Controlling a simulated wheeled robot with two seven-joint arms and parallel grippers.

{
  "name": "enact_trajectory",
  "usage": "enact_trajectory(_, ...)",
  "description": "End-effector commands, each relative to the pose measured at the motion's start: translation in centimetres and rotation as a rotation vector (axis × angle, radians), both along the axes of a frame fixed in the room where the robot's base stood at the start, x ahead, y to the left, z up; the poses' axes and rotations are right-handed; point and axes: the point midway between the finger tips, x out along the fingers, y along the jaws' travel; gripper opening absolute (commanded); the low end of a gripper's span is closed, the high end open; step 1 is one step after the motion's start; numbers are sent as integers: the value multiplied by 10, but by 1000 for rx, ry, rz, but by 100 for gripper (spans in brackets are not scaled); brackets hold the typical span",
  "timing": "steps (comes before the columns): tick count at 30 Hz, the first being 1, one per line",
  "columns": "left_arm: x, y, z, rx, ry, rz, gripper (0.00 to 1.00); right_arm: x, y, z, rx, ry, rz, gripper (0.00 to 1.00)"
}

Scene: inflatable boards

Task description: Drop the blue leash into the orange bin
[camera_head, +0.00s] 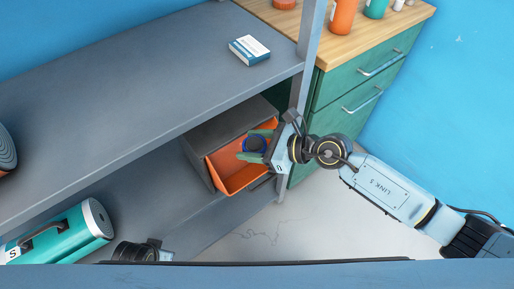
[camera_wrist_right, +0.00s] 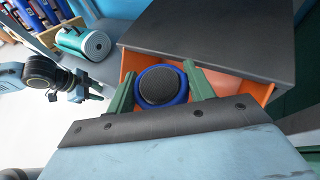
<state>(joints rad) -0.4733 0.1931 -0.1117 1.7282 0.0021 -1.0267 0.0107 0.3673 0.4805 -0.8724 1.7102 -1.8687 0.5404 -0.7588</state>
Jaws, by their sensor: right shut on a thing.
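The blue leash (camera_head: 254,143) is a blue ring-shaped coil with a dark round middle. My right gripper (camera_head: 256,146) is shut on it, with a green finger on either side, as the right wrist view (camera_wrist_right: 163,86) also shows. The orange bin (camera_head: 234,179) is grey outside and orange inside, and stands on the lower shelf. The leash is at the bin's open front; I cannot tell how far inside it is. The bin's orange wall also shows in the right wrist view (camera_wrist_right: 262,92). My left gripper (camera_wrist_right: 95,90) is small there, its fingers unclear.
The grey upper shelf (camera_head: 130,90) overhangs the bin's back side and carries a blue-and-white box (camera_head: 249,50). A teal cylinder (camera_head: 62,234) lies on the lower shelf. A shelf post (camera_head: 311,40) and a green drawer cabinet (camera_head: 345,95) stand close to my right gripper.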

Motion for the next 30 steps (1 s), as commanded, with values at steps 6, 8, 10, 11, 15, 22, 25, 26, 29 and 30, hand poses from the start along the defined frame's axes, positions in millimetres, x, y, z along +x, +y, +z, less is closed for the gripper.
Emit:
enact_trajectory(6, 1, -2, 4, -2, -2, 0, 36, 2, 1, 0, 0, 0, -1, 29)
enact_trajectory(8, 1, -2, 4, -2, -2, 1, 36, 2, 1, 0, 0, -1, -1, 29)
enact_trajectory(10, 1, -2, 4, -2, -2, 1, 36, 2, 1, 0, 0, -1, -1, 29)
enact_trajectory(11, 1, -2, 4, -2, -2, 1, 36, 2, 1, 0, 0, -1, -1, 29)
enact_trajectory(15, 1, -2, 4, -1, -1, 0, 36, 2, 1, 0, 0, -2, -1, 68)
enact_trajectory(22, 1, -2, 4, -1, -2, 0, 36, 2, 1, 0, 0, -2, -1, 78)
enact_trajectory(25, 1, -2, 4, -2, -2, -1, 36, 2, 1, 0, 0, 0, -1, 78)
enact_trajectory(26, 1, -2, 4, -2, -2, -1, 36, 2, 1, -1, 0, 0, -1, 78)
enact_trajectory(29, 1, -2, 4, -2, -2, -1, 36, 2, 0, 0, -1, 0, -1, 78)
enact_trajectory(30, 1, -2, 4, -2, -2, -1, 36, 2, -1, 0, -1, 0, -2, 78)
